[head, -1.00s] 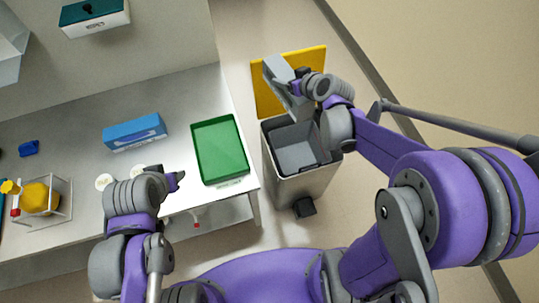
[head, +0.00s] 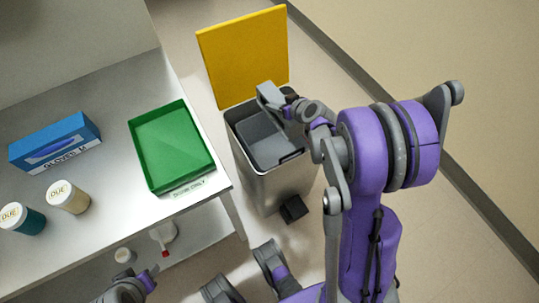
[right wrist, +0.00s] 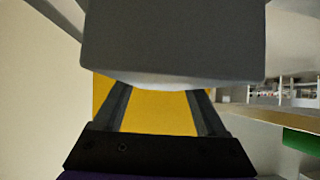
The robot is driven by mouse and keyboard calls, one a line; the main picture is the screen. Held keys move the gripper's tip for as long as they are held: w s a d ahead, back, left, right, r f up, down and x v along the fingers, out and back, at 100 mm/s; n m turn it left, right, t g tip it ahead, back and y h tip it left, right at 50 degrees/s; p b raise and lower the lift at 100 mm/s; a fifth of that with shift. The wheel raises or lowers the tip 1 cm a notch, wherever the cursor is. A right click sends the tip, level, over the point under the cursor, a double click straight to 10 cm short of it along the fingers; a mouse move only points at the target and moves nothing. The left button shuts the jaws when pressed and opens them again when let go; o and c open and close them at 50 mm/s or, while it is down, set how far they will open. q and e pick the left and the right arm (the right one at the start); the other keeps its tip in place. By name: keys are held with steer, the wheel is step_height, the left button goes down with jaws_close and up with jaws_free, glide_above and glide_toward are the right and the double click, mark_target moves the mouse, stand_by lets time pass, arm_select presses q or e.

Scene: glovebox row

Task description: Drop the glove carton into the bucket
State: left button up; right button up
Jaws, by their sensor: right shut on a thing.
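A grey box-like thing (head: 268,96) is held in my right gripper (head: 287,103), above the back rim of the open bin. No label shows on it. In the right wrist view the grey block (right wrist: 172,42) covers my fingertips. The bin, the bucket-like container here, has steel walls (head: 268,180) and a dark grey inside; its yellow lid (head: 243,57) stands open behind. A blue carton lettered for gloves (head: 55,143) lies on the bench. My left gripper (head: 148,282) is at the bottom edge, partly cut off; its jaw opening is unclear.
A green tray (head: 170,146) sits at the bench's right end, beside the bin. Two labelled jars (head: 68,196) (head: 22,218) stand at the bench front. A black pedal (head: 293,209) juts from the bin. The floor to the right is open.

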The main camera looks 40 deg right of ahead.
mark_target(299, 123)
steer(key=shift+d+f, duration=0.35)
steer(key=shift+f, duration=0.3)
step_height(299, 123, down, 6)
steer(key=b, duration=0.4)
steer(key=shift+r+b, duration=0.2)
steer(key=shift+b, duration=0.15)
arm_select(q)
step_height(299, 123, down, 6)
steer(key=shift+w, duration=0.35)
arm_select(e)
steer(key=shift+r, duration=0.1)
steer(key=o, duration=1.3)
steer(key=p+v, duration=0.3)
steer(key=v, duration=0.6)
steer(key=shift+s+a+r, duration=0.1)
steer(key=shift+s+r, duration=0.05)
steer(key=shift+r, duration=0.05)
arm_select(q)
steer(key=shift+s+r, duration=0.15)
steer(key=shift+r, duration=0.8)
steer(key=shift+s+r, duration=0.1)
steer(key=shift+r, duration=0.85)
arm_select(e)
steer(key=shift+s+r, duration=0.35)
steer(key=shift+s, duration=0.25)
